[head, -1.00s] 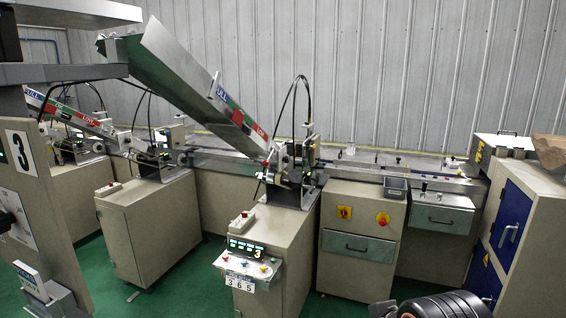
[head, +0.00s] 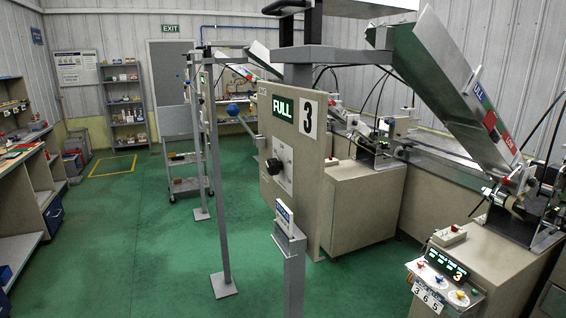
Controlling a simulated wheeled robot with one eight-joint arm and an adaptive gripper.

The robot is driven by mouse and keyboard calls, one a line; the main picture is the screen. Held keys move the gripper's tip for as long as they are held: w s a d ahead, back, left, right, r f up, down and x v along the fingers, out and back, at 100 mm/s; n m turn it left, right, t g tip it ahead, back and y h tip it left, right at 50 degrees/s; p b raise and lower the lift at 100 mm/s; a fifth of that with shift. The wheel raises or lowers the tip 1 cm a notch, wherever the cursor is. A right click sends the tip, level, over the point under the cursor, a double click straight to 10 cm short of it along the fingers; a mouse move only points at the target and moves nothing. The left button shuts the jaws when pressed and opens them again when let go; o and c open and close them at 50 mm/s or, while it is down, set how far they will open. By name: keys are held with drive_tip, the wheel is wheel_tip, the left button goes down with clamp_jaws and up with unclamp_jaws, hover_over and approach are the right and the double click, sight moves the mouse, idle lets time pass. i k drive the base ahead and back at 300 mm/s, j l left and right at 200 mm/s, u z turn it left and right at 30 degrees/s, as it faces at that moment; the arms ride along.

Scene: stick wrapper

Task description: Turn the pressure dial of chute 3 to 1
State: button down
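A beige panel (head: 296,178) marked with a large 3 stands in the middle of the head view. A lit green FULL sign (head: 283,108) is on it. A black knob (head: 274,166) sits on a white plate on this panel; its setting is too small to read. At the lower right, a small console (head: 445,284) carries a lit green display (head: 446,263) with a 3, several small coloured knobs (head: 459,294) and the digits 3 6 5. I cannot tell which of these is the pressure dial. My gripper is not in view.
A grey post (head: 293,265) with a small sign stands in front of the panel. A thin metal upright (head: 220,200) stands to its left. A sloped metal chute (head: 450,90) rises at the right. A trolley (head: 185,170) and shelves are further back. Green floor at left is clear.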

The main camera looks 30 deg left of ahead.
sight(532, 183)
drive_tip(key=u, duration=1.6)
drive_tip(key=k+z, duration=0.1)
drive_tip(key=z, duration=1.55)
drive_tip(key=i+l+u, duration=0.1)
drive_tip(key=i+l, duration=0.25)
drive_tip(key=i, duration=0.2)
drive_tip(key=i+l+u, duration=0.1)
drive_tip(key=i+l, duration=0.3)
drive_tip(key=i, duration=0.1)
